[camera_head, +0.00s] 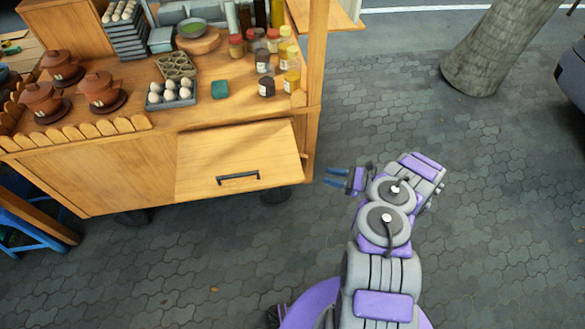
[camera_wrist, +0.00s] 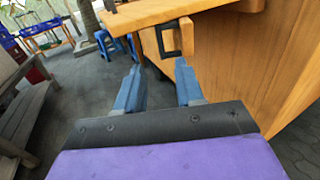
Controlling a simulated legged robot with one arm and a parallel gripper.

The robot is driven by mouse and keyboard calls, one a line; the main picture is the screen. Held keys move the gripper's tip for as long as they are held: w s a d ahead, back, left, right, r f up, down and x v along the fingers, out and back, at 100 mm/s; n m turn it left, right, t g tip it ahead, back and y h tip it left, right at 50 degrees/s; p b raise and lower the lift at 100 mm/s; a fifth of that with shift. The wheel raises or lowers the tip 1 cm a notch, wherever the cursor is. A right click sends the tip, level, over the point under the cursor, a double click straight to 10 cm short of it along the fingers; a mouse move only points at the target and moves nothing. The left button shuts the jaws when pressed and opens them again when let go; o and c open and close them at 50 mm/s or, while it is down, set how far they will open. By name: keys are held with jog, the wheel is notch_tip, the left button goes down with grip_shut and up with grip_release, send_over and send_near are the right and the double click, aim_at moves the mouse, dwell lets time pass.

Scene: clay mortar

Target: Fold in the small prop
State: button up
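A wooden flap-like panel (camera_head: 235,150) with a black handle (camera_head: 238,178) juts out from the front of the wooden cart. In the wrist view, the panel's edge (camera_wrist: 150,14) and handle (camera_wrist: 160,42) are just ahead of my fingertips. I cannot pick out the small prop with certainty in either view; the space under the panel is hidden from the head camera. My gripper (camera_head: 338,178) is to the right of the panel, near the cart's right corner. Its two blue fingers are apart and empty in the wrist view (camera_wrist: 158,78).
The cart top (camera_head: 215,107) holds clay pots (camera_head: 103,92), an egg tray (camera_head: 171,93) and several jars (camera_head: 266,86). A wooden post (camera_head: 316,60) rises at its right corner. Blue stools (camera_wrist: 110,45) stand farther off. The paving (camera_head: 400,120) right of the cart is clear.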

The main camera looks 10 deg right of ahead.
jog(key=b+x, duration=0.3)
jog(key=x, duration=1.1)
jog(key=shift+w+a+f, duration=0.1)
jog(key=shift+w+a, duration=0.15)
jog(key=shift+a, duration=0.05)
jog(key=shift+c, duration=0.5)
grip_shut()
